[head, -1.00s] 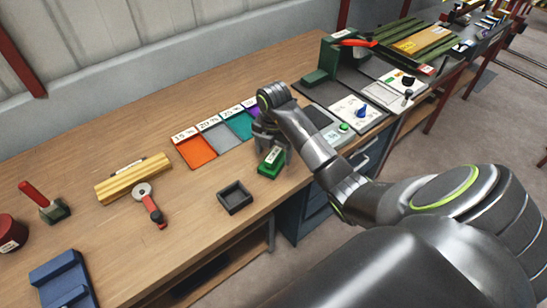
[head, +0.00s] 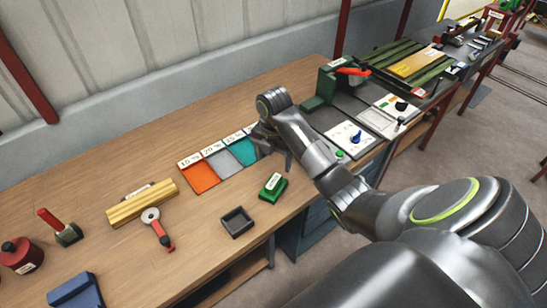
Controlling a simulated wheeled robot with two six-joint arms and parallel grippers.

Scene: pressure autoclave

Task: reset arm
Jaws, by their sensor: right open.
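My right arm reaches in from the lower right over the workbench. Its gripper (head: 274,148) hangs above the bench near the coloured panels, with its fingers pointing down. The gripper is open and looks empty; part of it is hidden by my own wrist. A green labelled block (head: 273,187) lies on the bench just in front of the gripper, apart from it. My left gripper is not in view.
A small dark square tray (head: 237,222) sits near the bench's front edge. Orange (head: 199,178), grey and teal panels lie behind it. A yellow wooden block (head: 142,204) and a red-handled tool (head: 157,228) lie left. A green machine (head: 322,88) stands at the back right.

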